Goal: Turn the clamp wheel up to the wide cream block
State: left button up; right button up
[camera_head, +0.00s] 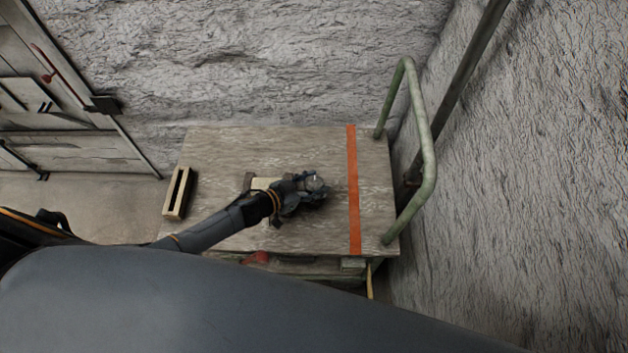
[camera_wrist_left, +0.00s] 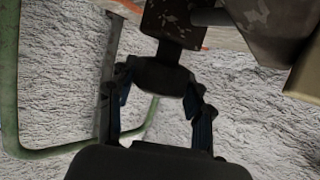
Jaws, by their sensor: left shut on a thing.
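The wide cream block (camera_head: 263,184) sits on the wooden table top, just left of my left gripper (camera_head: 306,187). A tan surface at the right edge of the left wrist view (camera_wrist_left: 306,72) may be the same block. In that view my left gripper (camera_wrist_left: 160,82) is shut on a dark rounded piece, which looks like the clamp wheel (camera_wrist_left: 163,76). A worn dark metal part (camera_wrist_left: 174,22) is right behind it. In the head view my gripper hides the wheel and much of the clamp. I cannot tell the gap between clamp and block. My right gripper is not in view.
The table (camera_head: 215,150) has an orange stripe (camera_head: 353,205) right of my gripper. A green rail (camera_head: 427,150) stands at its right end. A slotted wooden piece (camera_head: 177,193) is at the left edge. A red item (camera_head: 257,257) shows below the front edge. Rough walls stand behind and right.

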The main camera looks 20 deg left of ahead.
pick_arm(q)
jog(key=m+g+h+b, duration=0.1)
jog(key=m+h, duration=0.1)
jog(key=shift+w+a+f+m+g, duration=0.1)
jog(key=shift+m+g, duration=0.2)
jog(key=shift+g, duration=0.1)
dwell(1.1)
jog(key=o, duration=1.2)
jog(key=v, duration=1.2)
jog(key=shift+a, duration=0.15)
